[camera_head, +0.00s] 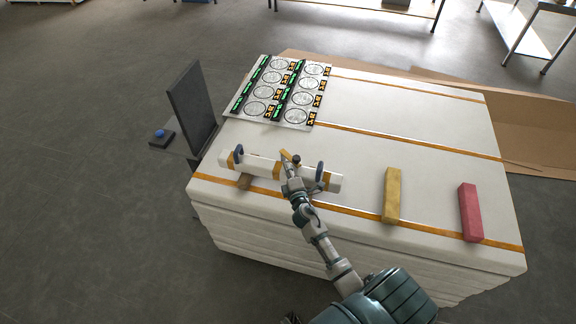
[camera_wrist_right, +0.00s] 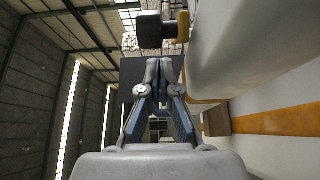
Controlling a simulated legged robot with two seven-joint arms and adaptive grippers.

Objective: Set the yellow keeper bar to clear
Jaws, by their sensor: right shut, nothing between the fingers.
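A small yellow bar (camera_head: 285,155) shows at the middle of a white beam (camera_head: 261,167), next to a dark knob (camera_head: 297,159). In the right wrist view a yellow piece (camera_wrist_right: 182,28) shows beside a black block (camera_wrist_right: 149,30), above and beyond the fingertips. My right gripper (camera_head: 291,180) is over the beam near the yellow bar and hides part of the beam. In the right wrist view its fingers (camera_wrist_right: 159,66) are shut and empty, with a visible gap to the yellow piece. My left gripper is not in view.
The beam has two blue handles (camera_head: 239,152) and lies on a white stack (camera_head: 430,125) with orange bands. A yellow block (camera_head: 392,196) and a red block (camera_head: 470,212) lie to the right. A panel of dials (camera_head: 283,92) lies behind. A dark upright panel (camera_head: 190,107) stands left.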

